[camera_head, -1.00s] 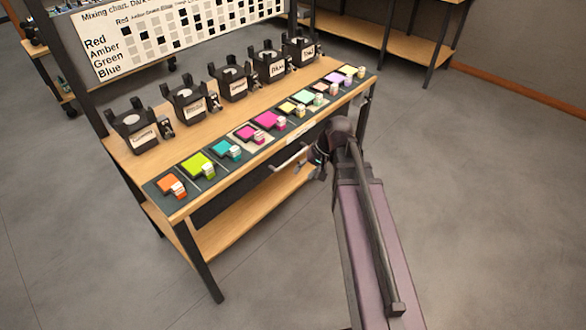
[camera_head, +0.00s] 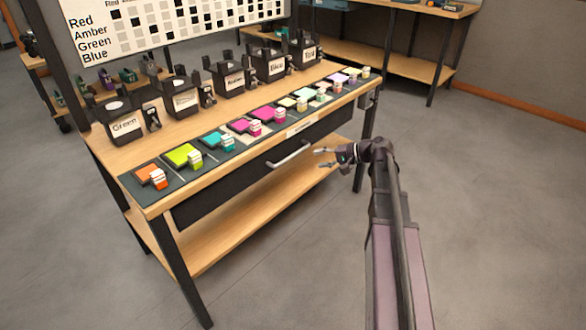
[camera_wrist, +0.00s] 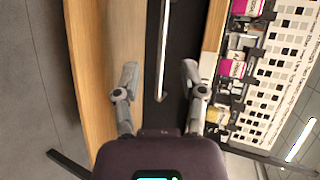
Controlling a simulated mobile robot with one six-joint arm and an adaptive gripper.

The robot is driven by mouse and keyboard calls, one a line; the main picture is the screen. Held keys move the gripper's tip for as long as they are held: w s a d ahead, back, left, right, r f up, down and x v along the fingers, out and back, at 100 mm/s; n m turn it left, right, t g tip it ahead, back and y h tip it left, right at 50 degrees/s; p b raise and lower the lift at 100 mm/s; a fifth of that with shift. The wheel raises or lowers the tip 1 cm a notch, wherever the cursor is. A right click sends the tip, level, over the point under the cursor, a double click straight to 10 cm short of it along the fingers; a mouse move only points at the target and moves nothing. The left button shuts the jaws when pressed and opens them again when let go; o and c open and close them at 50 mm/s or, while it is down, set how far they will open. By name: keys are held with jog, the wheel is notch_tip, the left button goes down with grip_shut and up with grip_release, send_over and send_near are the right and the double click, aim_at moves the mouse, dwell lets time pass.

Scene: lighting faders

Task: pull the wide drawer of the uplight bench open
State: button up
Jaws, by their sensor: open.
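The uplight bench (camera_head: 100,146) has a wood top and a wide dark drawer (camera_head: 232,188) under its front edge. The drawer looks shut. A silver bar handle (camera_head: 289,155) runs along its front; it also shows in the wrist view (camera_wrist: 163,45). My gripper (camera_head: 322,157) is open and empty, just right of the handle in the head view. In the wrist view my gripper's fingers (camera_wrist: 159,70) are spread, one on each side of the handle's line. I cannot tell whether they touch the drawer front.
Colored faders (camera_head: 219,139) line the bench's front edge, with labeled black lamps (camera_head: 183,100) behind and a mixing chart (camera_head: 160,28) at the back. A lower wood shelf (camera_head: 225,236) lies below the drawer. The floor (camera_head: 490,220) on the right is clear.

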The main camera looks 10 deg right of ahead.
aim_at(295, 155)
jog(key=shift+w+d+f+m+t+y+b, duration=0.25)
jog(key=shift+w+d+f+t+b, duration=0.15)
jog(key=shift+d+b, duration=0.35)
jog(key=shift+w+d+f+m+t+y+b, duration=0.25)
jog(key=shift+w+d+b, duration=0.2)
jog(key=shift+d+b, duration=0.25)
jog(key=shift+w+d+f+m+t+y+b, duration=0.2)
jog(key=shift+w+d+f+t+b, duration=0.2)
jog(key=shift+d+b, duration=0.3)
jog(key=b+x, duration=0.2)
jog(key=x, duration=1.1)
jog(key=shift+w+a+f, duration=0.1)
jog(key=shift+w+a, duration=0.05)
jog(key=shift+a, duration=0.15)
grip_shut()
jog(key=shift+a, duration=0.25)
jog(key=shift+d, duration=0.15)
